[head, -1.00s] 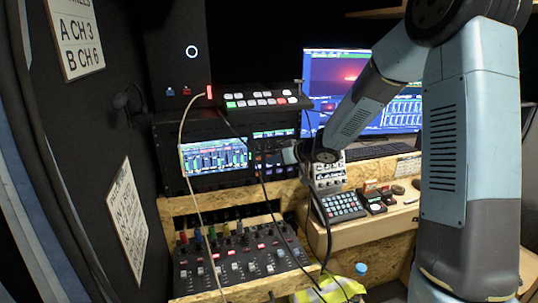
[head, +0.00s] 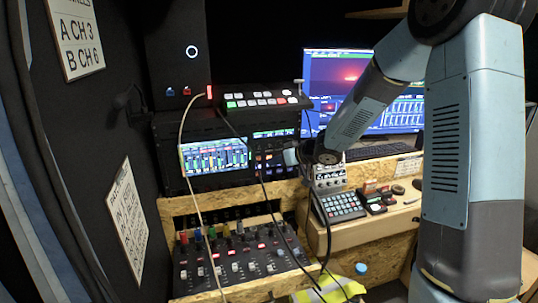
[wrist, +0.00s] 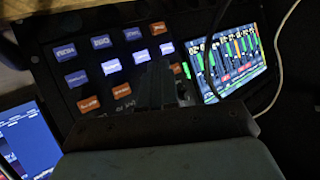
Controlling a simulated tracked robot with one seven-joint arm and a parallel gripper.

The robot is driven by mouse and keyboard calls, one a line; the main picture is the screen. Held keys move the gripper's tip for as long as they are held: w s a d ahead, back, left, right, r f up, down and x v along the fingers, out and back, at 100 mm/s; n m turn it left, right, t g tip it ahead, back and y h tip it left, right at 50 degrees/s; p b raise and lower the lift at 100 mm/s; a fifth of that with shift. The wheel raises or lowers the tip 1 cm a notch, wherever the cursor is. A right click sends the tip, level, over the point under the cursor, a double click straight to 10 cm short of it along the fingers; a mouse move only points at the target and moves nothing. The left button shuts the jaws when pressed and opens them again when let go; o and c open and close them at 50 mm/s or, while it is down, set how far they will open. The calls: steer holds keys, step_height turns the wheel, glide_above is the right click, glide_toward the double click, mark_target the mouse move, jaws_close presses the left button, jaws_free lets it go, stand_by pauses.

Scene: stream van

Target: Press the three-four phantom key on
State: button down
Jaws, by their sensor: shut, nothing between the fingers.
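A rack unit (head: 175,168) with a bright meter screen (head: 214,157) has a block of keys to the right of that screen. The wrist view shows this key block close up, with several lit keys, white-blue ones such as this key (wrist: 111,66) and orange ones such as this key (wrist: 88,104). The labels are too blurred to read, so I cannot tell which is the three-four phantom key. My gripper (wrist: 160,75) is shut and empty, pointing at the key block. It hides some keys, and I cannot tell whether it touches one. In the head view my gripper (head: 291,157) is small and dark.
A switcher panel (head: 262,98) sits above the rack, and a fader mixer (head: 240,260) below. A pale cable (head: 184,125) and dark cables hang in front. A keypad (head: 339,206) and small mixer (head: 328,176) are on the right desk, by a monitor (head: 335,75).

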steer(key=s+d, duration=0.1)
steer(key=s, duration=0.4)
steer(key=shift+s+d, duration=0.35)
steer(key=shift+s, duration=0.05)
stand_by(0.3)
